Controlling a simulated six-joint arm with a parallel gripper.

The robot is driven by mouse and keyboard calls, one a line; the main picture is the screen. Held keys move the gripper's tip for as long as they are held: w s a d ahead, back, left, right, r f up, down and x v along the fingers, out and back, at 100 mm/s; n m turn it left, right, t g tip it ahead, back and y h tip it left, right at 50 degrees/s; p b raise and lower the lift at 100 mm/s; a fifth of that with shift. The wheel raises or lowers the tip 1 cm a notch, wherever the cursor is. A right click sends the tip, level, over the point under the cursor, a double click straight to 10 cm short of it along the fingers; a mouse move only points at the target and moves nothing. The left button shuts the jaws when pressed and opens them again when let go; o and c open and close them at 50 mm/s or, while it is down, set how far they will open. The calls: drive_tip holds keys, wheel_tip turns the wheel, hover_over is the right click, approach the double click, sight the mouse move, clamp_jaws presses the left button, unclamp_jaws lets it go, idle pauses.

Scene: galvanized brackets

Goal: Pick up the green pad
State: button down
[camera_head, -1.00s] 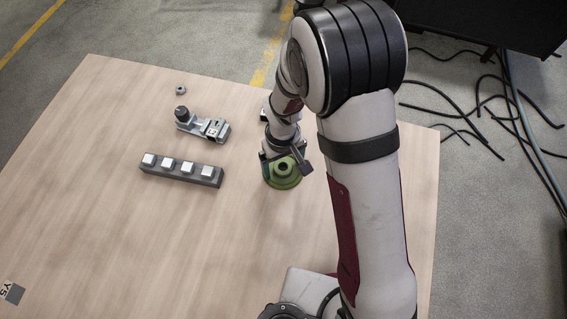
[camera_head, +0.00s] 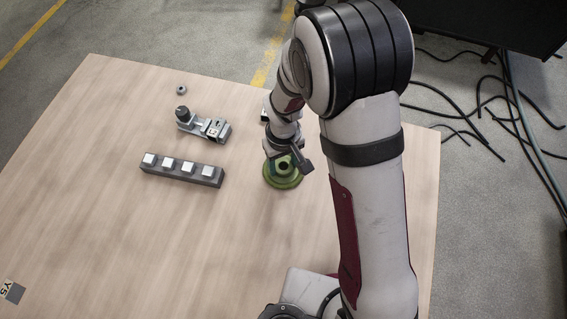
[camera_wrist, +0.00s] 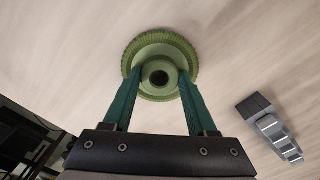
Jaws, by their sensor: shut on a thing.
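The green pad (camera_head: 283,176) is a round disc with a ribbed rim and a raised hub with a dark central hole. In the head view it is right of the middle of the table, below the end of my arm. In the wrist view the pad (camera_wrist: 160,44) is upright between my fingers. My gripper (camera_wrist: 160,84) has teal fingers shut on the pad, one on each side of its hub. My arm partly hides the pad's upper side in the head view. I cannot tell whether the pad touches the table.
A dark bar (camera_head: 181,176) with several white-topped blocks lies left of the pad. Behind it is a metal clamp (camera_head: 203,127) with a black knob, and a small nut (camera_head: 181,89). A tag (camera_head: 12,291) lies at lower left. The table's front middle is clear.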

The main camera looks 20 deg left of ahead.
sight(288, 166)
drive_tip(key=r, duration=0.2)
drive_tip(key=d+r, duration=0.1)
drive_tip(key=r, duration=0.1)
drive_tip(key=shift+r, duration=0.1)
drive_tip(key=d+r, duration=0.6)
drive_tip(key=d, duration=0.4)
drive_tip(key=shift+w+d+r, duration=0.15)
drive_tip(key=shift+w+d, duration=0.15)
drive_tip(key=shift+d, duration=0.05)
